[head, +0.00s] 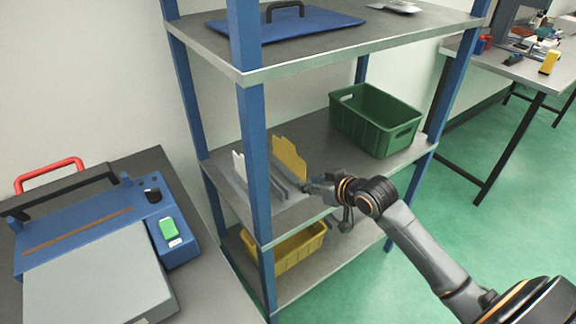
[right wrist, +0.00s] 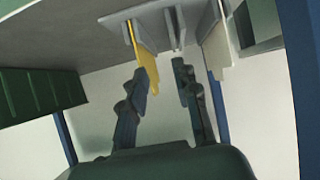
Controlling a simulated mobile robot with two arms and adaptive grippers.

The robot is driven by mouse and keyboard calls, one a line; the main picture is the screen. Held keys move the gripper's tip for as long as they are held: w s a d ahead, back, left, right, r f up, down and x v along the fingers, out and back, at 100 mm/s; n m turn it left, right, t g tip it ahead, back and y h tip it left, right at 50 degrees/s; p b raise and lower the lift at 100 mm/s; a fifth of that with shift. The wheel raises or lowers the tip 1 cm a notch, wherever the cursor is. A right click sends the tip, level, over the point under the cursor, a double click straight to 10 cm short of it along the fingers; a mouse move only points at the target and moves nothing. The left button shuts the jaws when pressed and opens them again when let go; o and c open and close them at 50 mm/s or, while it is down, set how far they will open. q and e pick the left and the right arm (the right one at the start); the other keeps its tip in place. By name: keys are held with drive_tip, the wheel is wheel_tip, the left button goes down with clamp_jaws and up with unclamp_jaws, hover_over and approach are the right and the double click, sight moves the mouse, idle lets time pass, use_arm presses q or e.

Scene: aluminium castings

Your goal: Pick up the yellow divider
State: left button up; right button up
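The yellow divider (head: 289,160) stands upright in a grey slotted holder (head: 292,185) on the middle shelf. A white divider (head: 239,166) stands in the same holder, to the left. My right gripper (head: 312,187) is at the shelf's front, just right of the yellow divider's lower part. In the right wrist view my right gripper (right wrist: 163,77) is open, with a clear gap between its fingers. The yellow divider (right wrist: 146,58) shows there close to the left finger, on its inner side; I cannot tell whether they touch. My left gripper is not in view.
A green crate (head: 376,120) stands at the right on the middle shelf (head: 322,150). A blue shelf post (head: 255,160) rises just left of the yellow divider. A yellow crate (head: 290,250) is on the shelf below. A blue plate with a handle (head: 285,24) lies above.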

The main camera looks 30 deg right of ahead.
drive_tip(key=t, duration=0.2)
approach(284, 144)
drive_tip(key=shift+x, duration=4.05)
drive_tip(key=shift+s+d, duration=0.1)
drive_tip(key=shift+c, duration=0.4)
clamp_jaws()
